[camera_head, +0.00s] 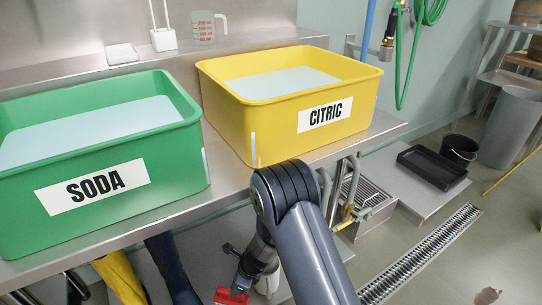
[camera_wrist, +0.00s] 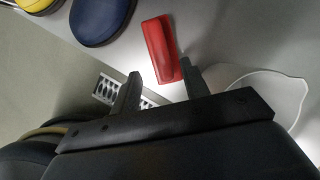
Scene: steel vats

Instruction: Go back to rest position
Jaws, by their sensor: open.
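My gripper (camera_wrist: 160,84) is open in the wrist view, with its two dark fingers apart and nothing between them. A red block-like object (camera_wrist: 160,50) lies just beyond the fingertips, close to the right finger. In the head view my gripper (camera_head: 238,284) is low, below the steel bench edge, partly hidden behind my own arm. The red object (camera_head: 230,297) shows beside it at the bottom of the picture. I cannot tell whether a finger touches it.
A green SODA vat (camera_head: 180,160) and a yellow CITRIC vat (camera_head: 225,115) stand on the steel bench (camera_head: 385,127) above. Blue (camera_wrist: 103,18) and yellow boots are near the gripper. A white bucket (camera_wrist: 270,86) is at right. A black tray (camera_head: 432,167) lies further right.

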